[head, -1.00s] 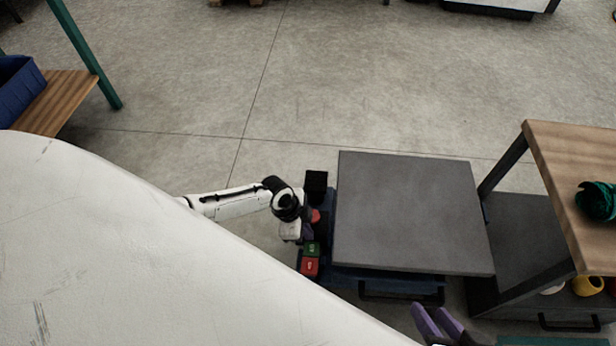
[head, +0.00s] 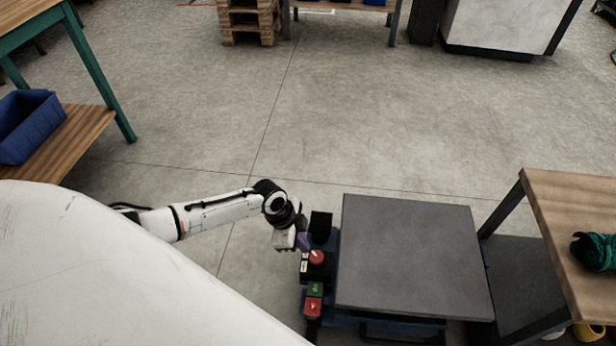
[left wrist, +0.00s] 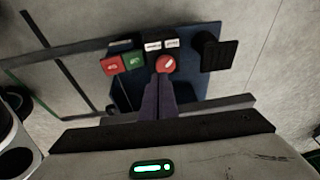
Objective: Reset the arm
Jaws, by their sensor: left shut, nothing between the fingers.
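My left gripper (head: 304,243) is at the control panel on the left side of a blue machine with a grey top (head: 415,255). In the left wrist view its purple fingers (left wrist: 158,97) are together and empty, with their tips just below the red round knob (left wrist: 166,65). I cannot tell whether they touch it. The panel also has a green button (head: 316,289) and a red button (head: 313,306). The knob shows in the head view (head: 316,257) beside the fingers. My right gripper is not in view.
A black box-like part (head: 320,226) stands at the panel's far end. A wooden table (head: 570,205) with a green net bundle (head: 594,251) is at the right. A blue bin (head: 30,125) sits on a shelf at the left.

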